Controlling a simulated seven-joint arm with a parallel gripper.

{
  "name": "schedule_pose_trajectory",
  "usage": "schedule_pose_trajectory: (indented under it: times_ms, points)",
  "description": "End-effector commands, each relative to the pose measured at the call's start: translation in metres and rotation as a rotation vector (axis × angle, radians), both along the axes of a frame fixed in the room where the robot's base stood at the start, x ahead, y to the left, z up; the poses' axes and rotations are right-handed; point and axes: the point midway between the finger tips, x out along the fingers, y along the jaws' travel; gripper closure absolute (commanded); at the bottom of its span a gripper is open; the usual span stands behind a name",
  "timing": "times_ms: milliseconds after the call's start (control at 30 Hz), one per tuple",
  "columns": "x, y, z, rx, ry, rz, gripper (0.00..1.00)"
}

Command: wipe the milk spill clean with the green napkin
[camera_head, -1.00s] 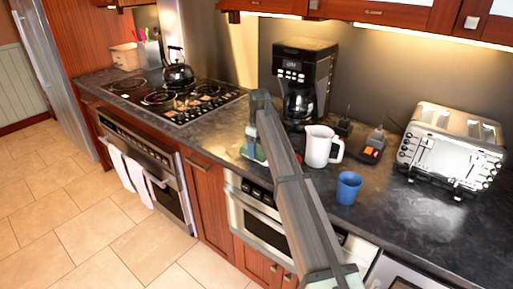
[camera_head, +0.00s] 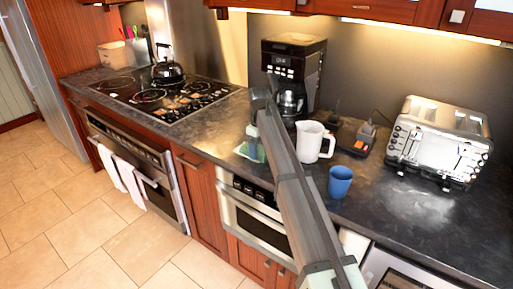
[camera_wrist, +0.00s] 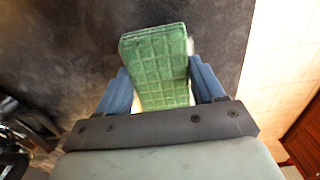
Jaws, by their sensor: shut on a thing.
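The green napkin (camera_wrist: 155,62) is a folded, grid-patterned pad between the two blue fingers of my gripper (camera_wrist: 160,92). My gripper is shut on it. In the head view the napkin (camera_head: 250,153) shows small and partly hidden at the counter's front edge, left of the white mug. The wrist view shows dark counter below the napkin; I cannot tell whether it touches. A pale, whitish patch (camera_head: 425,206) lies on the counter in front of the toaster; I cannot tell whether it is milk or light glare. No other clear spill shows.
A white mug (camera_head: 312,142), a blue cup (camera_head: 340,182), a coffee maker (camera_head: 290,75) and a toaster (camera_head: 440,142) stand on the dark counter (camera_head: 470,235). The stove (camera_head: 165,95) with a kettle is at left. My arm crosses in front of the counter. The front right counter is clear.

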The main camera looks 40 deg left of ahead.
Motion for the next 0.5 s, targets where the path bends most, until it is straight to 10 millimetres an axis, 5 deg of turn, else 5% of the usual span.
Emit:
schedule_pose_trajectory:
  times_ms: [500]
  points:
    - [0.000, -0.023, -0.001, 0.001, 0.000, -0.001, 0.71]
